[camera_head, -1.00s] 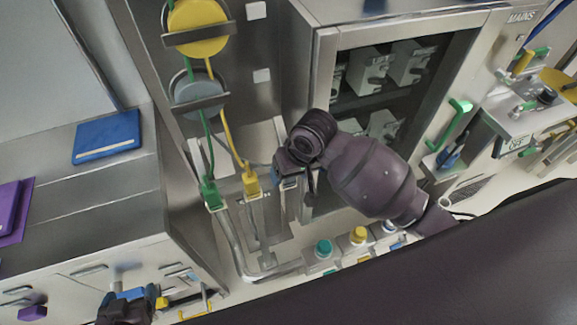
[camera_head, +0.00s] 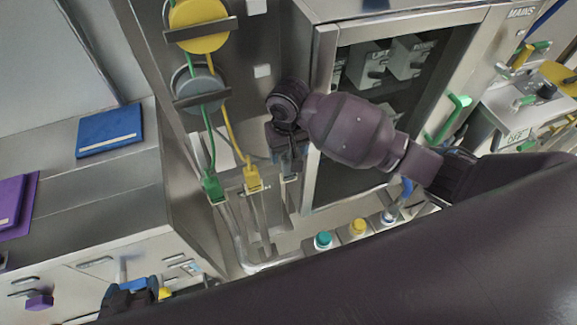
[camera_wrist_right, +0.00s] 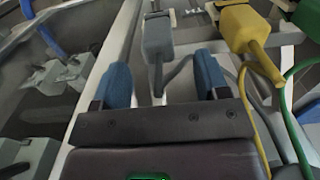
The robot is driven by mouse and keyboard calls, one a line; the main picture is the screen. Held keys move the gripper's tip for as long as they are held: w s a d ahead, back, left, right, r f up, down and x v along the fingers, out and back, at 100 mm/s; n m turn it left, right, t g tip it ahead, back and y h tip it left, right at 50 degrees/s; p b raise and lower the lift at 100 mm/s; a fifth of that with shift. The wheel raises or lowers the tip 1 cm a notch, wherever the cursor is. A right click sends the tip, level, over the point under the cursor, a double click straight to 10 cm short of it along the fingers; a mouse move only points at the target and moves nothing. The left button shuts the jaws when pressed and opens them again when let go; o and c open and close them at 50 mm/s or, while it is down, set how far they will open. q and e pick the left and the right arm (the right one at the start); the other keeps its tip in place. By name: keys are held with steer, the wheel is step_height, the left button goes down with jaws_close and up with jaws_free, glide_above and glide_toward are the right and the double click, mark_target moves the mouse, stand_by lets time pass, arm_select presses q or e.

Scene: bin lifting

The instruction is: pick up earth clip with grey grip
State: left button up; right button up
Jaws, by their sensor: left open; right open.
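The grey-grip earth clip (camera_wrist_right: 157,38) hangs in the right wrist view, its stem running down between my right gripper's blue fingers. My right gripper (camera_wrist_right: 163,82) is open; the fingers stand either side of the stem, with gaps. In the head view my right gripper (camera_head: 289,158) points down at the clip row, and the grey clip there is mostly hidden by it. A yellow clip (camera_head: 252,180) and a green clip (camera_head: 213,188) hang to its left, with cables. My left gripper (camera_head: 134,286) is open at the lower left, partly cut off by my dark arm.
A yellow reel (camera_head: 199,12) and a grey reel (camera_head: 184,81) stand above the clips. An open cabinet (camera_head: 327,70) is right of my gripper. Coloured buttons (camera_head: 323,240) sit below. A blue book (camera_head: 109,130) lies on the left counter.

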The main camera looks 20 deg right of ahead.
steer(key=shift+w+d+f, duration=0.1)
steer(key=shift+w+f, duration=0.05)
steer(key=shift+f, duration=1.2)
steer(key=shift+w+f, duration=0.1)
steer(key=shift+f, duration=1.25)
steer(key=c, duration=1.2)
steer(key=shift+o, duration=0.2)
step_height(320, 180, up, 7)
steer(key=s, duration=1.8)
steer(key=shift+d+b, duration=0.3)
steer(key=shift+b, duration=0.05)
steer(key=shift+s, duration=0.1)
